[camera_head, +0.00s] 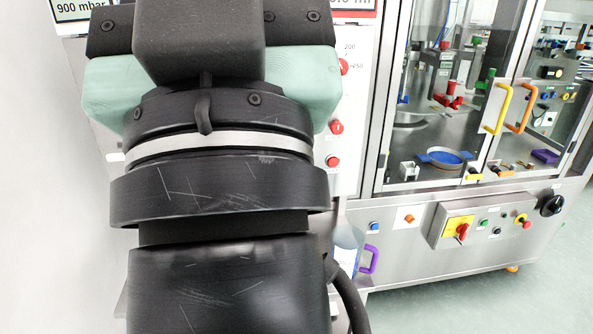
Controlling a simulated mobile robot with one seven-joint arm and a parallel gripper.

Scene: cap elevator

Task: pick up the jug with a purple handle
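The jug (345,252) is low in the middle of the picture, just right of my arm. Its purple handle (370,260) shows clearly on its right side, in front of the machine's steel base. My arm covers the left part of the jug, and only a pale strip of its body shows. My gripper (208,55) is seen from behind as a black block with pale green sides, at the upper left. It is above and left of the jug. Its fingertips are hidden, so I cannot tell whether it is open or holds anything.
A glass-doored machine (440,100) stands at the right, with yellow and orange door handles. A control box with a red switch (462,231) juts from its base. A panel with red buttons (337,128) is behind my gripper. Pale floor (500,300) is clear at lower right.

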